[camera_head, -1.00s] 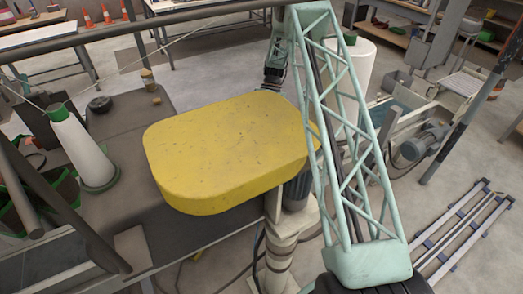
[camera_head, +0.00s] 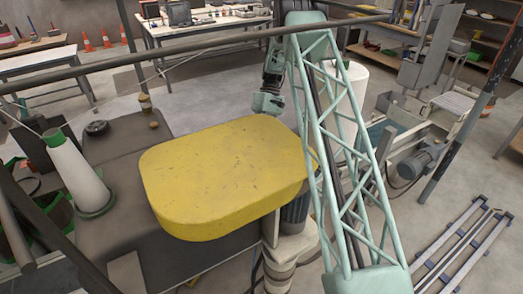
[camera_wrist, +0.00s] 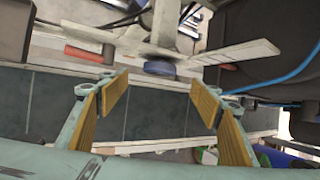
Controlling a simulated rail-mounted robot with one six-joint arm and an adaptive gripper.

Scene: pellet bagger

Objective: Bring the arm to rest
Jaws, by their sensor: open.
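My gripper (camera_wrist: 160,105) shows in the wrist view with its two wooden-coloured finger pads wide apart. Nothing is between them. In the head view my green lattice arm rises on the right and bends over behind the yellow block. The wrist end (camera_head: 268,102) hangs just beyond the block's far edge, apart from it as far as I can tell. The fingers themselves cannot be made out in the head view.
A large yellow rounded block (camera_head: 225,175) fills the middle. A grey machine top (camera_head: 130,150) with a white cone (camera_head: 80,175) is at left. A dark pole (camera_head: 190,56) crosses near the arm. Benches (camera_head: 205,30) stand behind. A white cylinder (camera_head: 348,95) is behind the arm.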

